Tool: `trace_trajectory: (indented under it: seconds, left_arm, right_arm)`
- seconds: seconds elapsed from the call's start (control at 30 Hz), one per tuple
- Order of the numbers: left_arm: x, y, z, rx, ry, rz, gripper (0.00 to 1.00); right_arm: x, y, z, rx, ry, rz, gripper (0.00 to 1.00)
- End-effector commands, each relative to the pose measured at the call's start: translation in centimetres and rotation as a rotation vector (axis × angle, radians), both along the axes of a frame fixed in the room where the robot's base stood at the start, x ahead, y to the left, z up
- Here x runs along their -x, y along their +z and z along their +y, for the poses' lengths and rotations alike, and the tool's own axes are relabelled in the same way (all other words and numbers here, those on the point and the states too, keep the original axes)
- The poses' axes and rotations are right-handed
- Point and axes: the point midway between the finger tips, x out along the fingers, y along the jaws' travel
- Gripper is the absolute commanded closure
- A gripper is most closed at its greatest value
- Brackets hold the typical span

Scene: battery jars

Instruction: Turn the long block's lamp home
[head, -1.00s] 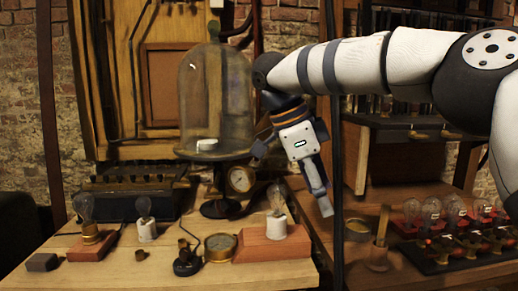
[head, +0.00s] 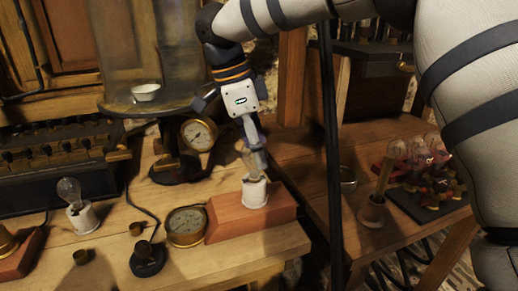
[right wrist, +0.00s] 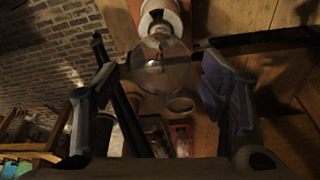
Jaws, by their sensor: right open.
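The long reddish wooden block (head: 225,222) lies on the table, with a white lamp socket (head: 255,193) on top. A clear glass lamp (head: 247,160) stands in the socket, partly hidden by my gripper. My right gripper (head: 256,155) reaches down over the lamp from above. In the right wrist view the glass bulb (right wrist: 160,65) shows between the two open fingers (right wrist: 160,80), with a gap on each side. I cannot tell how far the lamp is seated. My left gripper is not in view.
A brass gauge (head: 187,226) sits just left of the block. A second bulb (head: 70,190) in a white socket, a black key (head: 147,258) and a dark stand (head: 150,105) are further left. A dark vertical pole (head: 331,150) stands close on the right.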

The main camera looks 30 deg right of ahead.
Motion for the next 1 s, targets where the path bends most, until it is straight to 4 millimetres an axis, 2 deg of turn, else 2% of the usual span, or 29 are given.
trace_trajectory:
  seconds: [0.2, 0.43, 0.47, 0.6, 0.7, 0.83, 1.0]
  left_arm:
    - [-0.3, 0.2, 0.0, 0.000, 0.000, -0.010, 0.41]
    - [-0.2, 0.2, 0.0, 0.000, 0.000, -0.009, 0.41]
    - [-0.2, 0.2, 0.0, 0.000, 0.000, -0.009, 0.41]
    - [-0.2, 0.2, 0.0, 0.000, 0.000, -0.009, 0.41]
    - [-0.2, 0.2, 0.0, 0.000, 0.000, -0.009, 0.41]
    - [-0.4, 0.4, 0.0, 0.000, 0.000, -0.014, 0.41]
    - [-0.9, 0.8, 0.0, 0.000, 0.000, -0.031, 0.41]
  right_arm:
    - [0.2, -1.9, -0.5, 0.000, 0.000, -0.002, 0.35]
    - [0.2, -2.1, -0.5, 0.000, -0.001, 0.000, 0.35]
    - [0.2, -2.1, -0.5, 0.000, -0.001, 0.000, 0.39]
    - [0.2, -2.1, -0.5, 0.000, -0.001, 0.000, 0.71]
    - [0.2, -2.1, -0.5, 0.000, -0.001, 0.000, 0.91]
    - [0.3, -2.1, -0.5, -0.001, -0.076, -0.001, 0.91]
    - [0.5, -1.9, -0.3, -0.001, -0.434, -0.002, 0.91]
